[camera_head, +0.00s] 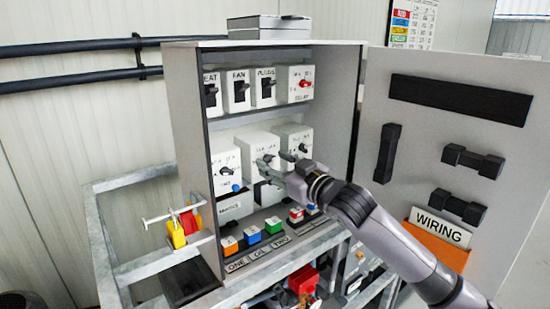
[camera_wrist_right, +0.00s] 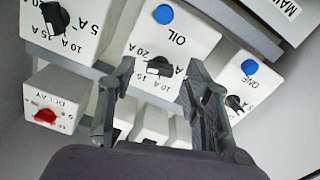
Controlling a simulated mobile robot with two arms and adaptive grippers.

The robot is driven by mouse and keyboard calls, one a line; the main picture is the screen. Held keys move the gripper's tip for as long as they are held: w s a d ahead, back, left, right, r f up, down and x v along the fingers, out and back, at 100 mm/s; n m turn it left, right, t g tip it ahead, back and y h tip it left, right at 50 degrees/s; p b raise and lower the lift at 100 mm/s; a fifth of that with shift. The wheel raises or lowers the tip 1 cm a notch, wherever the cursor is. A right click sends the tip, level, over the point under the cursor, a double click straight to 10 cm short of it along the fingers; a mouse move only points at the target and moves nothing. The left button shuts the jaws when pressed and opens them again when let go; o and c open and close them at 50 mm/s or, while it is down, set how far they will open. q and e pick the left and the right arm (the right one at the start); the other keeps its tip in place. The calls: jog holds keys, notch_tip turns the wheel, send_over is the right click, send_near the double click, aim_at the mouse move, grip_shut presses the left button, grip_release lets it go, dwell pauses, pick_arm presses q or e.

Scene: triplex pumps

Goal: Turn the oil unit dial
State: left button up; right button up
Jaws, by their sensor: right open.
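The oil unit is a white box marked OIL (camera_wrist_right: 180,42) with a blue button and a black dial (camera_wrist_right: 158,67), shown upside down in the right wrist view. In the head view the oil unit (camera_head: 255,142) is the middle box on the cabinet's middle shelf. My right gripper (camera_head: 275,161) is open in front of it. In the right wrist view the gripper (camera_wrist_right: 158,72) has one finger on either side of the dial, with gaps; I cannot tell whether the tips reach its depth. My left gripper is out of view.
Similar dial units stand on both sides, including ONE (camera_wrist_right: 247,85). A DELAY unit (camera_head: 300,84) with a red knob is on the shelf above. Coloured buttons (camera_head: 252,235) line the shelf below. The cabinet door (camera_head: 430,140) stands open at the right.

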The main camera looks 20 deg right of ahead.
jog(key=shift+w+a, duration=0.1)
jog(key=shift+w, duration=0.2)
jog(key=shift+c, duration=0.4)
grip_shut()
